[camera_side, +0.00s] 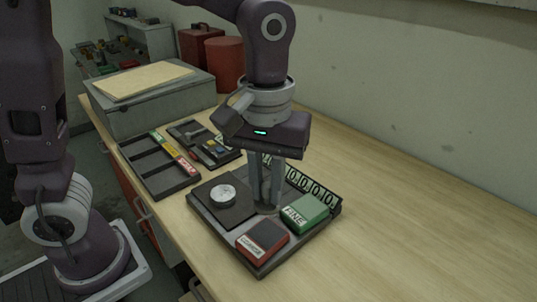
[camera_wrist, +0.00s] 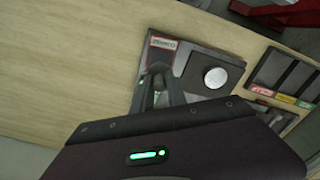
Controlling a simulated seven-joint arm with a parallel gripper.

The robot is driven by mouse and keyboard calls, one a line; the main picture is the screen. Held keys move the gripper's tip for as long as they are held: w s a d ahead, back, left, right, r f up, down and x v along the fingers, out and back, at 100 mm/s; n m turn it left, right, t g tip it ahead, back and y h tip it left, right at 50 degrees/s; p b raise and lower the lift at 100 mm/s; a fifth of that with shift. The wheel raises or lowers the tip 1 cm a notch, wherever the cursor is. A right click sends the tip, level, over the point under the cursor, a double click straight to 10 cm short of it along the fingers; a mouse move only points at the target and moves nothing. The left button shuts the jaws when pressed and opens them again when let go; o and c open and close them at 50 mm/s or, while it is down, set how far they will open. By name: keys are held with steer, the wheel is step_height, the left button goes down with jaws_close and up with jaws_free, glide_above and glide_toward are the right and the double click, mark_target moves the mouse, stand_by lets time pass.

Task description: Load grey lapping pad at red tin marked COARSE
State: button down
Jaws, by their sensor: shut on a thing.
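The red tin (camera_side: 263,240) marked COARSE has a dark top and sits at the front corner of a dark tray (camera_side: 216,229). It also shows in the wrist view (camera_wrist: 165,52). The green tin (camera_side: 308,212) marked FINE stands to its right. My gripper (camera_side: 266,207) points straight down over the tray, between the tins and the round silver disc. It is shut on a small grey piece, apparently the grey lapping pad, low behind the red tin. The fingers mostly hide the piece, and I cannot tell whether it touches the tray.
A round silver disc (camera_side: 223,192) lies on a dark plate at the tray's left. A row of number tiles (camera_side: 312,186) runs along the tray's back. Dark partitioned trays (camera_side: 160,168) and a grey case (camera_side: 150,103) stand behind. The bench at right is clear.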

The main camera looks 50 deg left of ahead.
mark_target(267, 202)
steer(key=shift+f, duration=2.95)
steer(key=shift+s+f, duration=0.1)
steer(key=shift+f, duration=0.45)
steer(key=shift+r, duration=3.55)
